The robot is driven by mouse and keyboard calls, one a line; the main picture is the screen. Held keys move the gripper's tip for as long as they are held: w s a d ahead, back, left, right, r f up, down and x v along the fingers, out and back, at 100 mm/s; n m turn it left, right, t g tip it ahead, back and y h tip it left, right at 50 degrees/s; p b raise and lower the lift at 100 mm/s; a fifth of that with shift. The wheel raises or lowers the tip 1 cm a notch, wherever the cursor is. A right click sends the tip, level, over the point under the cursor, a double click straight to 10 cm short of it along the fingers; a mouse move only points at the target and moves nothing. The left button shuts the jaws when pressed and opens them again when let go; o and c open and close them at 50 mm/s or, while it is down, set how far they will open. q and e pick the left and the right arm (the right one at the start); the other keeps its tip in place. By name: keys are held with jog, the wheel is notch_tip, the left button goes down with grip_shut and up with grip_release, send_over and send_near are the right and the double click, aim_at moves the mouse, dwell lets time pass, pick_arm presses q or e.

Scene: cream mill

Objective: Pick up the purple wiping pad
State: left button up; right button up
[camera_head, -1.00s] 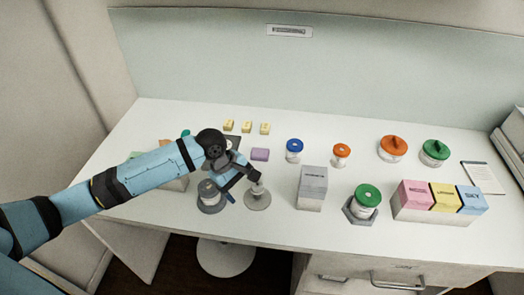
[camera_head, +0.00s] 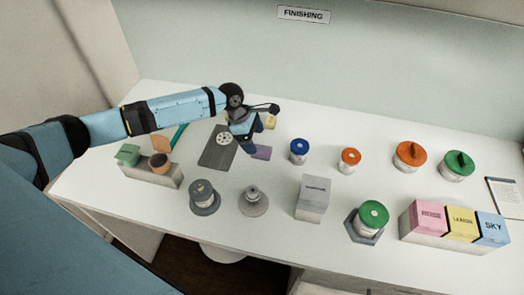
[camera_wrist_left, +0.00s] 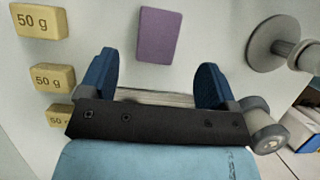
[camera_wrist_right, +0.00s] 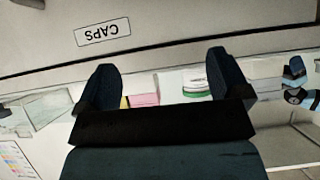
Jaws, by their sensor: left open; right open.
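The purple wiping pad (camera_head: 262,152) lies flat on the white table near its middle, just beside my left gripper in the head view. In the left wrist view the pad (camera_wrist_left: 159,36) shows whole, beyond and between the fingertips, with clear table around it. My left gripper (camera_head: 252,145) is open and empty, above the table next to the pad; its two blue fingers (camera_wrist_left: 155,80) are apart in the left wrist view. My right gripper (camera_wrist_right: 160,85) is open and empty in the right wrist view, away from the pad; it is not in the head view.
Yellow 50 g blocks (camera_wrist_left: 54,78) stand close by the left gripper. A dark grey mat (camera_head: 216,152) lies left of the pad, a blue-capped jar (camera_head: 299,150) to its right. Grey round stands (camera_head: 253,200), a grey box (camera_head: 313,198) and jars fill the front and right.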

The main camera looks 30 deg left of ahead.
aim_at(261, 150)
pick_arm(q)
jog(key=p+x, duration=0.1)
jog(key=x, duration=0.4)
jog(key=shift+w+d+f, duration=0.15)
jog(key=shift+w+f, duration=0.05)
jog(key=shift+f, duration=0.1)
jog(key=c, duration=1)
